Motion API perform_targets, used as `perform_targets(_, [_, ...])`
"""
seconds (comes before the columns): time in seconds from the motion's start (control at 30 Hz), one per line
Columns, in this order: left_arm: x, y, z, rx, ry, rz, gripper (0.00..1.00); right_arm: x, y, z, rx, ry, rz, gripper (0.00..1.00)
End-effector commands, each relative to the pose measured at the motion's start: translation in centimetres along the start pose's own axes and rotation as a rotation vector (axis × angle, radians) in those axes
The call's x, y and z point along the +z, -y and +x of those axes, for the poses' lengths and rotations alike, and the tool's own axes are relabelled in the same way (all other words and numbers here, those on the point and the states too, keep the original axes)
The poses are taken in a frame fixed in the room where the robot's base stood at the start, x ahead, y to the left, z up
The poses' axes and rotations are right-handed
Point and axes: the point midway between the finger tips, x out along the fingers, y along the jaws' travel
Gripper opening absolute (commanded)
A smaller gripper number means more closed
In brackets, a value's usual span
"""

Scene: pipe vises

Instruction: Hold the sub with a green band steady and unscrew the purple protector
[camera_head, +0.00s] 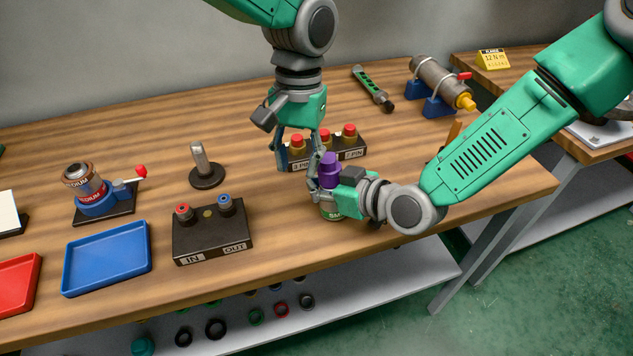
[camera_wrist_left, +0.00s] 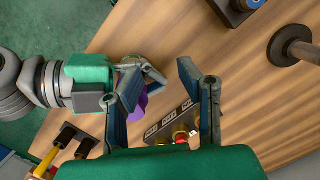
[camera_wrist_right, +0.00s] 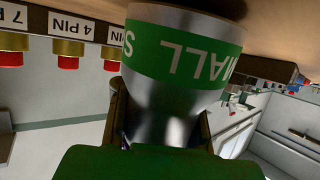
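The sub with a green band (camera_head: 332,213) is upright near the table's front edge, with the purple protector (camera_head: 330,168) on top. My right gripper (camera_head: 322,193) is closed around the sub from the right. In the right wrist view, its fingers lie on both sides of the sub's metal body (camera_wrist_right: 170,105), beside the green band marked SMALL. My left gripper (camera_head: 298,168) is pointing down, open and empty, just left of the protector.
A black block with red-capped connectors (camera_head: 325,148) stands close behind the grippers. The IN/OUT block (camera_head: 212,232), a post on a round base (camera_head: 204,168), a blue tray (camera_head: 107,258) and a vise with the MEDIUM sub (camera_head: 85,185) are left. A clamped cylinder (camera_head: 435,80) is back right.

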Motion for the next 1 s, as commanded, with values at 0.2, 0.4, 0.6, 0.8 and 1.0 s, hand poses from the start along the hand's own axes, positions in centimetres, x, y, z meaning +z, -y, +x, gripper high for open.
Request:
perform_targets(0.2, [-0.2, -0.3, 0.0, 0.000, 0.000, -0.002, 0.32, 0.1, -0.1, 0.0, 0.002, 0.002, 0.000, 0.00])
perform_targets(0.4, [-0.8, -1.0, -0.1, 0.000, -0.001, -0.003, 0.32, 0.1, -0.1, 0.0, 0.002, 0.002, 0.000, 0.00])
perform_targets(0.6, [-1.4, -1.9, -0.2, 0.000, -0.001, -0.003, 0.32, 0.1, -0.1, 0.0, 0.002, 0.001, 0.000, 0.00])
perform_targets(0.8, [-2.1, -2.7, -0.3, 0.002, -0.004, -0.004, 0.32, 0.1, 0.0, 0.0, -0.001, 0.002, -0.002, 0.00])
perform_targets(1.0, [-2.9, -3.5, -0.5, 0.004, -0.011, -0.005, 0.32, 0.1, 0.4, 0.0, -0.008, 0.002, -0.005, 0.00])
